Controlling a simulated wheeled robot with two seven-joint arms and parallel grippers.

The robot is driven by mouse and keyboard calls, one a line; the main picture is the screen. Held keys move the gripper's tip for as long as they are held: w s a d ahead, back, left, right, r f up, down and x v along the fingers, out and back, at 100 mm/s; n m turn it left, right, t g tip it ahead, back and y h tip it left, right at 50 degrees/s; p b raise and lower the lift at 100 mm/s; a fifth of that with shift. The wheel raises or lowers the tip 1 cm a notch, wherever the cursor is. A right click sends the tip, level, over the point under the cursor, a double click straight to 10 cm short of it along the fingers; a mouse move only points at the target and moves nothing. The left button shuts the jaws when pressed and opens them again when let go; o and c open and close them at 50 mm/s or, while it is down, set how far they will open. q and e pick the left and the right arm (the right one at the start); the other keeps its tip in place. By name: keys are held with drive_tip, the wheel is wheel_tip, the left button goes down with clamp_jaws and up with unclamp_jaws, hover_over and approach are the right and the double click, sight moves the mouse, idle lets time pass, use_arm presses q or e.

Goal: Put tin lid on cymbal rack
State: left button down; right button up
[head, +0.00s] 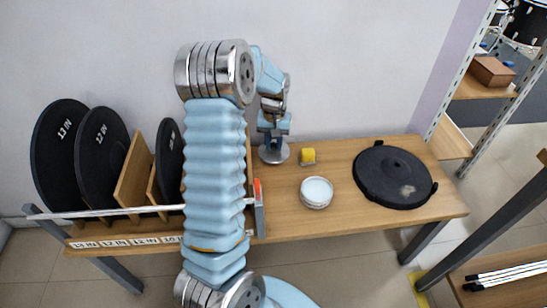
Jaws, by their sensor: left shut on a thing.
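The gripper is shut on a small round grey metal piece (273,154), which looks like the tin lid. Whether this piece touches the table or hangs just above it is unclear. The cymbal rack (134,170) stands at the left, with wooden dividers and a metal front rail. Black discs (59,150) stand upright in its slots. My arm hides the rack's right part. My right gripper is not in view.
Shelving (480,90) stands at the right. The table's front right part is clear.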

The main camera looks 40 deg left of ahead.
sight(274, 152)
use_arm(q)
drive_tip(key=shift+f, duration=2.15)
drive_tip(key=shift+f, duration=0.15)
drive_tip(key=c, duration=0.9)
unclamp_jaws()
wheel_tip(274, 152, up, 12)
drive_tip(key=shift+r, duration=0.2)
